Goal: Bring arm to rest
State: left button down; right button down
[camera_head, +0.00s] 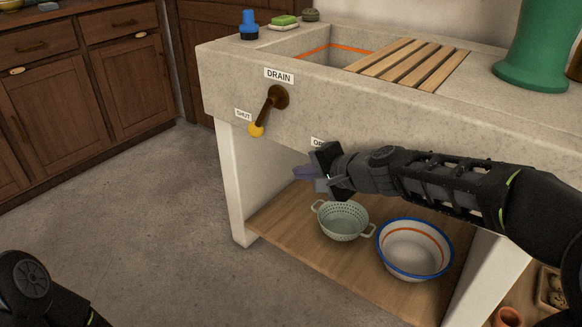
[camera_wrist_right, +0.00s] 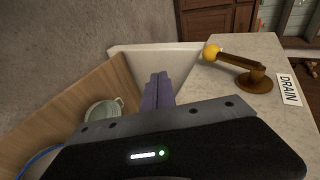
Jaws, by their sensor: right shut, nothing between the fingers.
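My right arm reaches in from the right in the head view. Its gripper (camera_head: 302,172) is in front of the stone sink unit (camera_head: 340,118), below its front face. In the right wrist view the two purple-grey fingers of this gripper (camera_wrist_right: 157,92) lie together with nothing between them. A drain lever (camera_head: 268,108) with a yellow knob is on the sink front, left of the gripper and apart from it; its knob end is by the SHUT label. The lever also shows in the right wrist view (camera_wrist_right: 238,64). Part of my left arm shows at the lower left; its gripper is out of view.
A colander (camera_head: 343,221) and a blue-rimmed bowl (camera_head: 414,249) stand on the wooden shelf (camera_head: 290,231) under the sink. A slatted rack (camera_head: 410,64), blue bottle (camera_head: 248,27) and green vase (camera_head: 536,45) are on top. The floor left of the sink is clear.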

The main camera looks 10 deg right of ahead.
pick_arm(q)
jog(key=shift+f, duration=0.1)
pick_arm(e)
jog(key=shift+s+d+f, duration=0.1)
jog(key=shift+s+d, duration=0.1)
jog(key=shift+s, duration=0.15)
